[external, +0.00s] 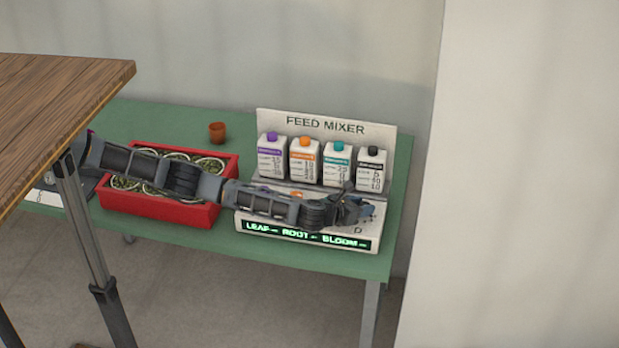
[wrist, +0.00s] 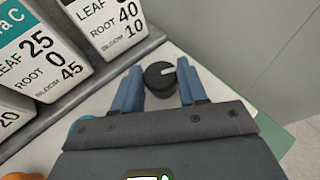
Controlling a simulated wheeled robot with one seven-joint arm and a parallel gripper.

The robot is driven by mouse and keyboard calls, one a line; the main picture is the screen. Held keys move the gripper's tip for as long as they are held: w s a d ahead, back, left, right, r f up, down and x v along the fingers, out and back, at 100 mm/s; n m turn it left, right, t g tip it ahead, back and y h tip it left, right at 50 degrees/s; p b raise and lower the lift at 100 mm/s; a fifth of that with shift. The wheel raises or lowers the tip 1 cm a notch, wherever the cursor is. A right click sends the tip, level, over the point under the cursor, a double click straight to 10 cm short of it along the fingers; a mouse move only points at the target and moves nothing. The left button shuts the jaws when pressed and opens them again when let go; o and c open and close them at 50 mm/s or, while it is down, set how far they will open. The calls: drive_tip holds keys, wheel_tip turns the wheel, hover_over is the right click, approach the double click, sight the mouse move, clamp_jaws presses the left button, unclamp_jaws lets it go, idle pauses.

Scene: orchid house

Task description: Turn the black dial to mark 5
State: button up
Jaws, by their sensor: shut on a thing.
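The black dial (wrist: 157,82) shows in the wrist view between the two fingers of my gripper (wrist: 160,88), which is shut on it. A white pointer line on its top points toward the upper right of that view. The scale marks around the dial are not visible. In the external view my gripper (external: 352,208) is over the right end of the feed mixer panel (external: 376,215) and hides the dial.
Several cartons with coloured caps, such as the black-capped carton (external: 371,170), stand behind the panel. A display (external: 304,234) reads LEAF, ROOT and BLOOM with dashes. A red planter (external: 160,212) and a small brown pot (external: 217,132) stand left on the green table (external: 130,118).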

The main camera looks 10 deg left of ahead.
drive_tip(key=shift+d+f+n+t+y+b, duration=0.2)
drive_tip(key=shift+n+t+y+b, duration=0.4)
drive_tip(key=shift+b, duration=0.55)
drive_tip(key=shift+r+n+y+b, duration=0.15)
drive_tip(key=shift+n+y+b, duration=0.3)
drive_tip(key=shift+b, duration=0.35)
drive_tip(key=shift+a+r, duration=0.1)
drive_tip(key=o, duration=1)
drive_tip(key=shift+s, duration=0.1)
drive_tip(key=shift+p+v, duration=1.2)
drive_tip(key=shift+v, duration=2.65)
